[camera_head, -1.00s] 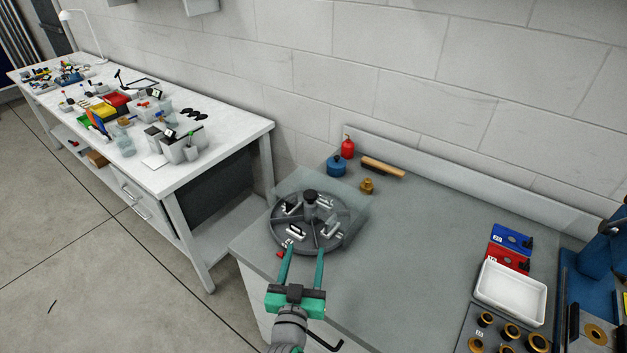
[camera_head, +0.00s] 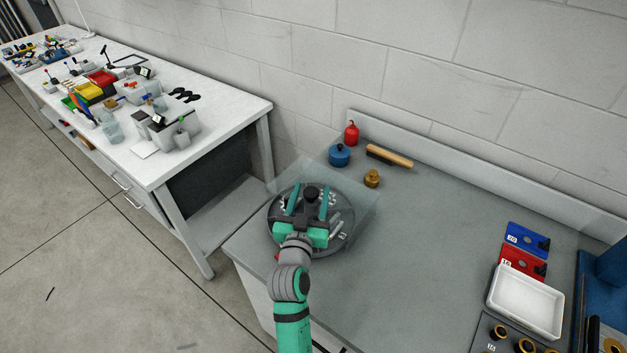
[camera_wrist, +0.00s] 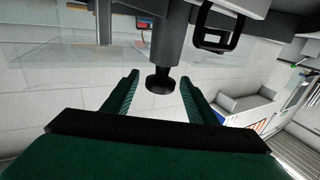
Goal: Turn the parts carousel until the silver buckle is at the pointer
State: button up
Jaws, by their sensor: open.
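The parts carousel (camera_head: 350,234) is a round dark grey tray with divided compartments and small metal parts. Its black centre knob (camera_head: 311,193) stands between the fingers of my gripper (camera_head: 309,189), which is open and reaches over the tray. In the wrist view the knob (camera_wrist: 158,87) hangs between the two green fingers (camera_wrist: 160,80), with gaps on both sides. A dark rectangular frame (camera_wrist: 215,40) shows near it. I cannot tell which part is the silver buckle. The small red pointer (camera_head: 277,256) is at the tray's near-left rim, mostly hidden by my arm.
A clear panel (camera_head: 362,187) stands around the carousel's back. Behind are a blue pot (camera_head: 339,155), red bottle (camera_head: 351,133), brass piece (camera_head: 371,178) and wooden-handled brush (camera_head: 389,156). A white tray (camera_head: 526,302) is at right. The middle bench is clear.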

jog(key=shift+w+d, duration=0.25)
jog(key=shift+w, duration=0.95)
jog(key=shift+w+d, duration=0.2)
jog(key=shift+w, duration=1)
grip_shut()
jog(key=shift+d+h, duration=0.1)
jog(key=shift+h, duration=0.2)
